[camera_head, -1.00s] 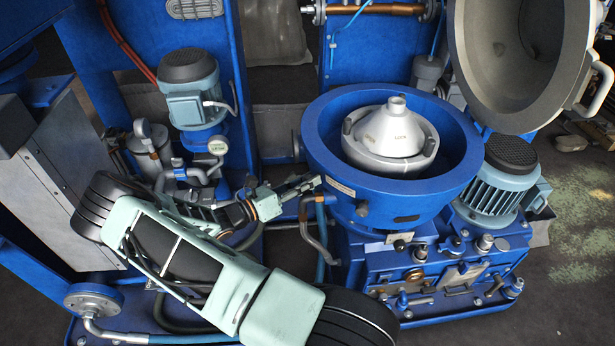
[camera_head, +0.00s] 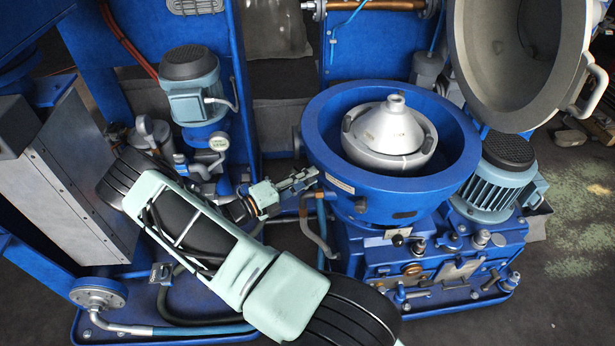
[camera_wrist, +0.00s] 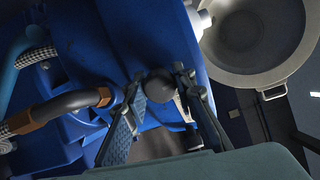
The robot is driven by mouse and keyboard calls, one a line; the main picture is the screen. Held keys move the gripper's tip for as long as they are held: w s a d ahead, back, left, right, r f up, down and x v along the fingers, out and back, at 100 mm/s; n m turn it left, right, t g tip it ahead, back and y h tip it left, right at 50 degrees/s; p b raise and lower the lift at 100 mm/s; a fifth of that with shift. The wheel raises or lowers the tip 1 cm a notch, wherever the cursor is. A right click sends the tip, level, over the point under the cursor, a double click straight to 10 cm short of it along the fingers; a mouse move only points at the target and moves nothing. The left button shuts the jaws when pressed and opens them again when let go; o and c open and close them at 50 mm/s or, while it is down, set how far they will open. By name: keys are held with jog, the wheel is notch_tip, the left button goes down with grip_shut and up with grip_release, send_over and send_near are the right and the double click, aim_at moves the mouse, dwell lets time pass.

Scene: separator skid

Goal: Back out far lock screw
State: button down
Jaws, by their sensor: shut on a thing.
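The blue separator frame (camera_head: 335,170) holds a silver cone-topped bowl (camera_head: 390,128). My gripper (camera_head: 312,175) reaches the left side of the blue frame in the head view. In the wrist view, the fingers of my gripper (camera_wrist: 163,92) stand on either side of a dark round knob (camera_wrist: 160,86), which looks like the head of the lock screw, close to the blue casing. My gripper is shut on this knob. In the head view the fingers hide the knob. The screw's shank and thread are hidden, so how far it is out cannot be told.
The large grey lid (camera_head: 515,60) stands open at the upper right. A pump motor (camera_head: 190,85) and pressure gauge (camera_head: 218,141) are left of my gripper. A curved hose with a copper-coloured fitting (camera_wrist: 104,96) runs close to the left finger. A motor (camera_head: 495,175) stands right of the frame.

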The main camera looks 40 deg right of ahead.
jog(key=n, duration=0.5)
jog(key=shift+n, duration=0.3)
jog(key=n, duration=0.5)
jog(key=shift+p, duration=0.4)
jog(key=shift+n, duration=0.4)
jog(key=c, duration=1.6)
grip_release()
jog(key=a, duration=1.2)
jog(key=shift+w, duration=0.35)
